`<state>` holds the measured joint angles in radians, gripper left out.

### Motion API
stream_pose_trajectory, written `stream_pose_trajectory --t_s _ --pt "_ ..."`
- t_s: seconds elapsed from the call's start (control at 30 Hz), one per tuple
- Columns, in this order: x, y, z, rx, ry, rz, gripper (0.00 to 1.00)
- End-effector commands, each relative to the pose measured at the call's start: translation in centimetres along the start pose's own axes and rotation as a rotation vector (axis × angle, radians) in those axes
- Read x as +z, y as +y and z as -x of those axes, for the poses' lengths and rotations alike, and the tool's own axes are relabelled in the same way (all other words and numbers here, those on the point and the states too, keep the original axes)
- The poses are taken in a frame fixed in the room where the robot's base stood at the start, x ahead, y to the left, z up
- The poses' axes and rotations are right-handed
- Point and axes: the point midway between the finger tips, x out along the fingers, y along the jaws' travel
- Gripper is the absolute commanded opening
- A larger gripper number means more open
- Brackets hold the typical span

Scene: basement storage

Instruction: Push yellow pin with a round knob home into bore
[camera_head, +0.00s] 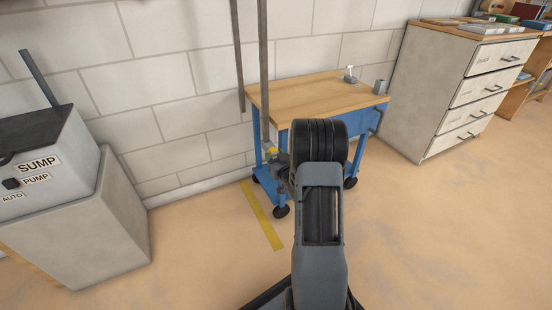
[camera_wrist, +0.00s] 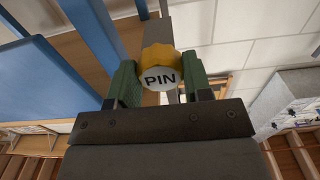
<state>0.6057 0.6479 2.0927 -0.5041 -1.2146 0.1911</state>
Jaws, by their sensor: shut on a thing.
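The yellow pin (camera_wrist: 158,55) shows in the wrist view with its round knob facing me, a white end marked "PIN". My gripper (camera_wrist: 160,70) has a green finger on each side of the knob and is shut on it. In the head view a small yellow patch of the pin (camera_head: 272,155) shows at the foot of a grey upright post (camera_head: 264,75), with my gripper (camera_head: 279,158) beside it. The pin's shaft and the bore are hidden, so I cannot tell how deep the pin sits.
A blue cart (camera_head: 320,112) with a wooden top stands close behind my arm, against the block wall. A sump pump box (camera_head: 45,165) is at left and a drawer cabinet (camera_head: 470,95) at right. Open floor (camera_head: 440,240) lies at front right.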

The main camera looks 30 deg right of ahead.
Motion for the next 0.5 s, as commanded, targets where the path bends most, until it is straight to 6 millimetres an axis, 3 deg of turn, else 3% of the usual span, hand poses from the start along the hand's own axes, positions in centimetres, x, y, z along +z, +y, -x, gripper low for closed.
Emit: stream_pose_trajectory --t_s 0.33,0.5 --pt "-0.02 0.0 -0.02 0.0 0.001 0.0 0.75" --pt "-0.01 -0.01 -0.01 0.0 0.0 0.0 0.75"
